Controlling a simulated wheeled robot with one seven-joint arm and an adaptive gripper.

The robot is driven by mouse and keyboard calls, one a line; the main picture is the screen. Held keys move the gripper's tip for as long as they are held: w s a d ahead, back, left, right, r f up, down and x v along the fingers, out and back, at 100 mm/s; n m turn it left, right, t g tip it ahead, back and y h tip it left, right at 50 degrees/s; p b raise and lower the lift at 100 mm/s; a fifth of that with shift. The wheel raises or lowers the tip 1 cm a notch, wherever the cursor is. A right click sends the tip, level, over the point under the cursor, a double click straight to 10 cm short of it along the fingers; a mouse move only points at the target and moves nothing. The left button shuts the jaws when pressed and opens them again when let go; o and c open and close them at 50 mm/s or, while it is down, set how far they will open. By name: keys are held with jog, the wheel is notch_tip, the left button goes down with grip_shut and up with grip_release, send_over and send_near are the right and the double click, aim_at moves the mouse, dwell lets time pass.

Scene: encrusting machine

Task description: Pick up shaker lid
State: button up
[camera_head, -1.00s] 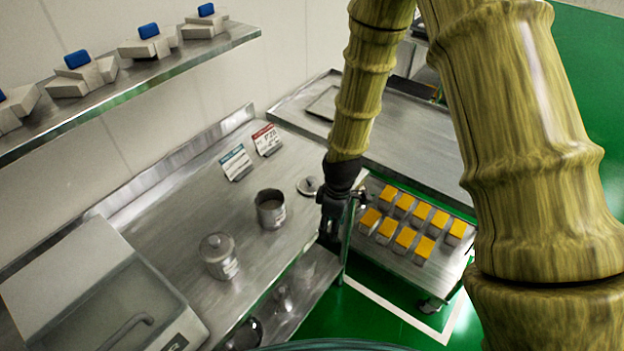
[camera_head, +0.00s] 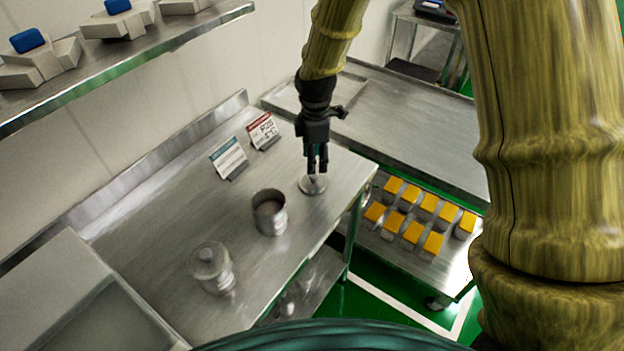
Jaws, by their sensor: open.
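The shaker lid (camera_head: 312,186) is a small round metal disc lying flat on the steel table, near its right end. My gripper (camera_head: 317,170) is black and points down just above the lid, with its fingers apart around the middle of the lid. The fingers hide part of the lid, and I cannot tell whether they touch it. An open metal shaker cup (camera_head: 270,213) stands left of the lid.
A lower cart (camera_head: 455,275) with several orange-topped blocks is at right. The steel table (camera_head: 165,215) is otherwise clear.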

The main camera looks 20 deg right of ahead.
aim_at(314, 179)
jog(key=shift+d+f, duration=0.15)
jog(key=shift+f, duration=0.75)
jog(key=shift+w+a+f+p, duration=0.15)
jog(key=shift+f+p, duration=0.45)
jog(key=shift+f, duration=0.5)
jog(key=shift+w+a+f+p, duration=0.15)
jog(key=shift+f+p, duration=0.45)
jog(key=shift+f, duration=0.45)
jog(key=shift+s+f, duration=0.1)
jog(key=shift+f, duration=0.65)
grip_shut()
